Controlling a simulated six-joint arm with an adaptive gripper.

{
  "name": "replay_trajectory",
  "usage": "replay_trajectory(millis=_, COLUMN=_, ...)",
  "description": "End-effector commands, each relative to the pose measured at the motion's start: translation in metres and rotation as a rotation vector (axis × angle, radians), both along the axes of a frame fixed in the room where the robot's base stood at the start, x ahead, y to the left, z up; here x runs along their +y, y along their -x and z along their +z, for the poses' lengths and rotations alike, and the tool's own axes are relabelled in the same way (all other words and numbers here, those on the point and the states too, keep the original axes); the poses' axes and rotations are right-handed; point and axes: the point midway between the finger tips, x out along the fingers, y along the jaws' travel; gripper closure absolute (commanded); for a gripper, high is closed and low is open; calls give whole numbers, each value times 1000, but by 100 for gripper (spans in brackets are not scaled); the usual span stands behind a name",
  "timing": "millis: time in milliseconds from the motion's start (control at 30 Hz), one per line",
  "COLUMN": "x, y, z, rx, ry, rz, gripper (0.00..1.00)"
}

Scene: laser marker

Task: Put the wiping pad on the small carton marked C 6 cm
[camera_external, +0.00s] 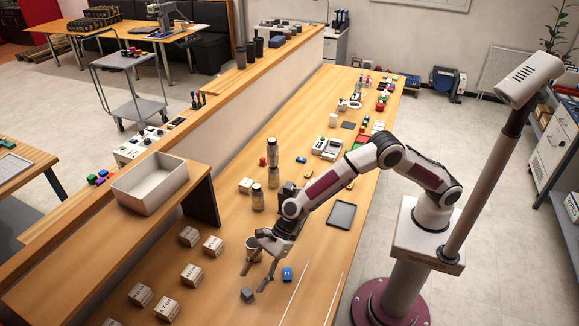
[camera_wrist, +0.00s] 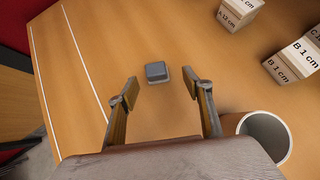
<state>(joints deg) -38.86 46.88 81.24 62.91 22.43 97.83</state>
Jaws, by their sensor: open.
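A small grey block, which looks like the wiping pad (camera_external: 247,295), lies on the wooden table below my gripper (camera_external: 256,280). In the wrist view the pad (camera_wrist: 157,72) sits just beyond and between the fingertips (camera_wrist: 161,88), not touching them. My gripper is open and empty. Several small cartons (camera_external: 192,274) stand to its left. In the wrist view, cartons marked A (camera_wrist: 240,12) and B (camera_wrist: 292,64) are at the upper right. I cannot tell which carton is C 6 cm.
A grey cup (camera_wrist: 265,135) stands close to the right finger in the wrist view; it also shows behind my gripper (camera_external: 253,246). White lines (camera_external: 293,292) mark the table. A white bin (camera_external: 150,183) stands on the raised shelf.

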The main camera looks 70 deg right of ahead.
Motion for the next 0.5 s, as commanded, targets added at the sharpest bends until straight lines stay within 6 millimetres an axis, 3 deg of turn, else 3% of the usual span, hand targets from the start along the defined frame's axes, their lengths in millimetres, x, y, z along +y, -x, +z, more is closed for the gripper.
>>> replay_trajectory(millis=500, x=5, y=-1, z=-5, rx=-1, ry=0, rz=1, gripper=50)
